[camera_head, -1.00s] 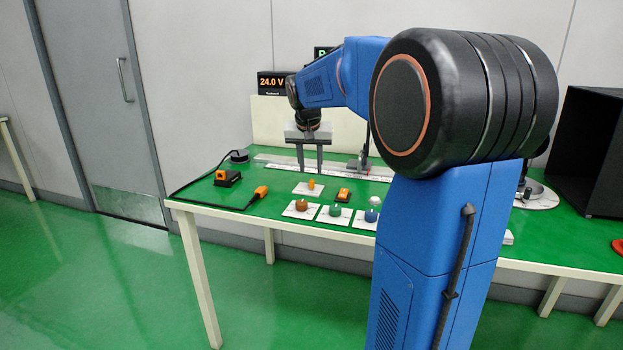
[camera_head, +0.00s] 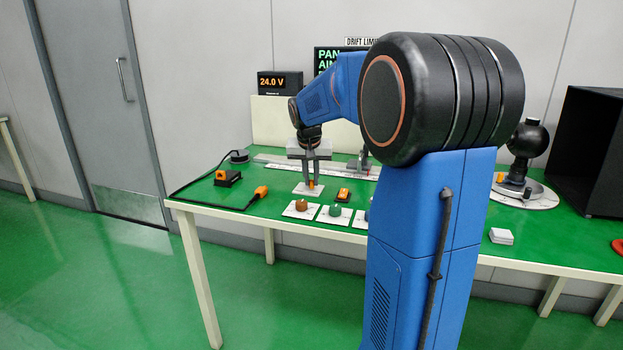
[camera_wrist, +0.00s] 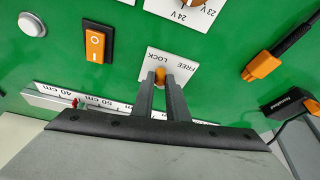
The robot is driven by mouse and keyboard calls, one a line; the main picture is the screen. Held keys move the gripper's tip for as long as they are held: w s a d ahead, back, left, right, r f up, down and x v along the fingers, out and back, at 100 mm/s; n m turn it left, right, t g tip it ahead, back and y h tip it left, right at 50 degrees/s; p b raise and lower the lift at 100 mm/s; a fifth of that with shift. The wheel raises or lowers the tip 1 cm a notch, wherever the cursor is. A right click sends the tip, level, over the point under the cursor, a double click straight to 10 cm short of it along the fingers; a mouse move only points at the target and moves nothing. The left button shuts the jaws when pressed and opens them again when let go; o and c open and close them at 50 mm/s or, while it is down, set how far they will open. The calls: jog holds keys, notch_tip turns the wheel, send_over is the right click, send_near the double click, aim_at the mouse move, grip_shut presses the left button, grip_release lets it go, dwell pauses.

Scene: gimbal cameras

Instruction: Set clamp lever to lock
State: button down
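The clamp lever (camera_wrist: 160,75) is a small orange piece on a white plate (camera_wrist: 184,64) printed FREE and LOCK. In the head view the lever (camera_head: 311,184) and its plate (camera_head: 301,190) are on the green table below my gripper (camera_head: 312,182). In the wrist view my gripper (camera_wrist: 160,78) has its two grey fingers close together, one on each side of the lever, apparently shut on it. The fingers hide part of the lever, so its exact angle is hard to read. The lever sits close to the LOCK print.
An orange rocker switch (camera_wrist: 95,44) and a white round button (camera_wrist: 31,24) lie to one side. Dial plates, including an orange-brown knob (camera_head: 301,205), stand in front. An orange plug (camera_head: 261,191) with a black cable is at left. A ruled rail (camera_head: 275,161) runs behind.

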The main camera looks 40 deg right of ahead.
jog(key=shift+s+d+n, duration=0.15)
jog(key=shift+d+n, duration=0.15)
jog(key=shift+n, duration=0.5)
jog(key=c, duration=1.7)
grip_release()
jog(key=shift+c, duration=0.2)
jog(key=v, duration=1.7)
jog(key=shift+s+d+r, duration=0.15)
jog(key=shift+s+d, duration=0.1)
jog(key=shift+s, duration=0.1)
